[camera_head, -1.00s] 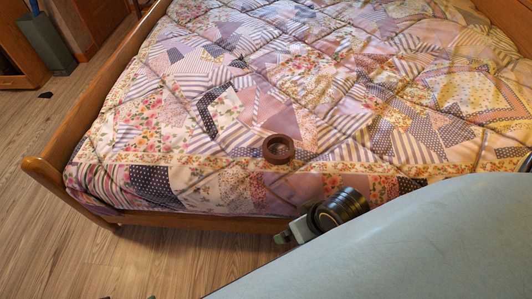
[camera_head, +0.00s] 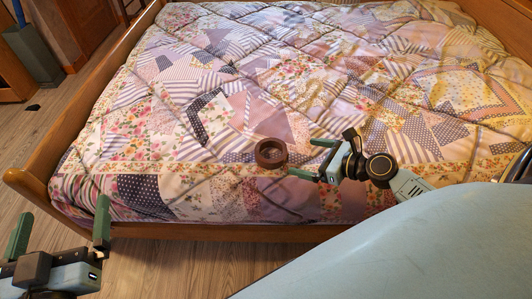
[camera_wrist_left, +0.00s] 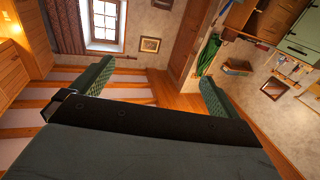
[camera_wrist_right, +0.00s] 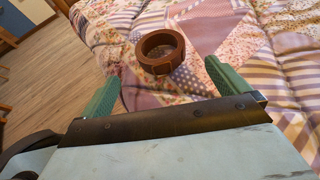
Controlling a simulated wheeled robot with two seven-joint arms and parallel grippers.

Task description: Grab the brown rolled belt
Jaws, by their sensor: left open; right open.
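The brown rolled belt (camera_head: 258,155) lies on the patchwork quilt near the foot of the bed. My right gripper (camera_head: 306,159) is open and just to the right of the belt, with its fingers pointing toward it. In the right wrist view the belt (camera_wrist_right: 141,52) sits ahead of the open fingers (camera_wrist_right: 160,85), between their lines and not touching them. My left gripper (camera_head: 62,218) is open and empty at the lower left, away from the belt. In the left wrist view its fingers (camera_wrist_left: 157,88) are apart with only the room beyond them.
The quilt (camera_head: 190,75) around the belt is clear of other objects. The wooden bed frame (camera_head: 38,170) runs along the left and front, with a raised corner post at the lower left. Wooden floor (camera_head: 55,130) lies beyond it, with a grey-green bin (camera_head: 32,55) at the far left.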

